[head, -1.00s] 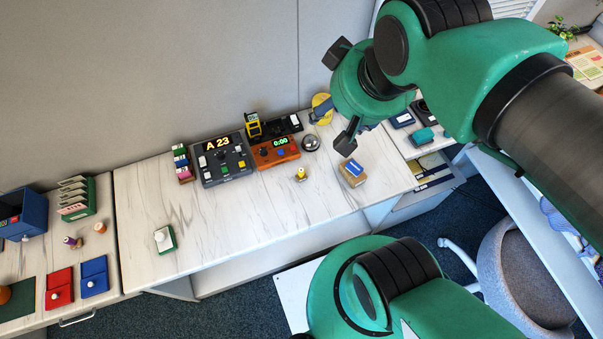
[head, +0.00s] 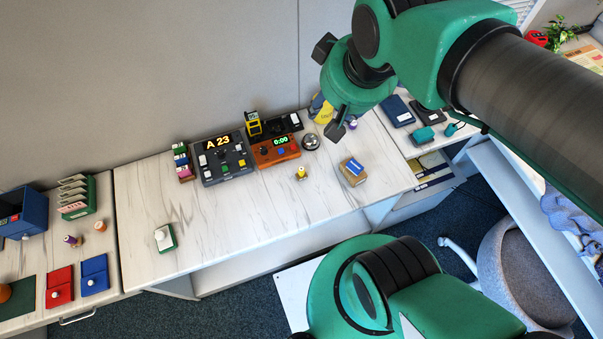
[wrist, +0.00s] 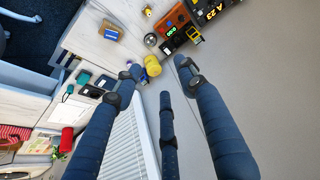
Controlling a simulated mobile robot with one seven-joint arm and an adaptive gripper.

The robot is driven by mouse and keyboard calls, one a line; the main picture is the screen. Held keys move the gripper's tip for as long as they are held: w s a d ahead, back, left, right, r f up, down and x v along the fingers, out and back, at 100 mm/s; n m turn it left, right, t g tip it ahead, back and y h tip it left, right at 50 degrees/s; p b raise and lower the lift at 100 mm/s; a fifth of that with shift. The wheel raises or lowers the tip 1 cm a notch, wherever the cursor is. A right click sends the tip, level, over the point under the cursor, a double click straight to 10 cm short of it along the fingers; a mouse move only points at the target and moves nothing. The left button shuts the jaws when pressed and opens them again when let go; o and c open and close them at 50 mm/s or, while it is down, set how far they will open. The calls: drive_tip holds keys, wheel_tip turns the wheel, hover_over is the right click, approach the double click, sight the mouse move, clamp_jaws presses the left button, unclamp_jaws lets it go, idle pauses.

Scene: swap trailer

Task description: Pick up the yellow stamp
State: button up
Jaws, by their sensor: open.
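The yellow stamp (head: 301,174) stands on the white marbled counter (head: 240,215), in front of the orange timer box. It also shows small near the top of the wrist view (wrist: 148,12). My gripper (wrist: 160,76) is open and empty, its blue fingers spread apart. It is above the back right of the counter, well apart from the stamp. In the head view my arm partly hides the gripper's fingers.
The orange timer box (head: 276,150), dark control box (head: 224,160) and silver bell (head: 311,142) stand behind the stamp. A box with a blue label (head: 353,171) is to its right. A green-based pad (head: 165,237) lies far left. The counter's front middle is clear.

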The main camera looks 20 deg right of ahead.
drive_tip(key=w+f+g, duration=0.1)
drive_tip(key=w+f, duration=0.5)
drive_tip(key=f, duration=0.1)
drive_tip(key=n+g, duration=0.2)
drive_tip(key=g, duration=0.2)
hover_over(301, 169)
wheel_tip(301, 169, down, 26)
drive_tip(key=shift+a+f+b, duration=0.1)
drive_tip(key=shift+f+b, duration=0.3)
drive_tip(key=shift+f, duration=0.2)
drive_tip(key=shift+w+f+b, duration=0.1)
drive_tip(key=shift+f+b, duration=0.8)
drive_tip(key=shift+f, duration=3.45)
drive_tip(key=shift+f+b, duration=0.8)
drive_tip(key=shift+f, duration=1.8)
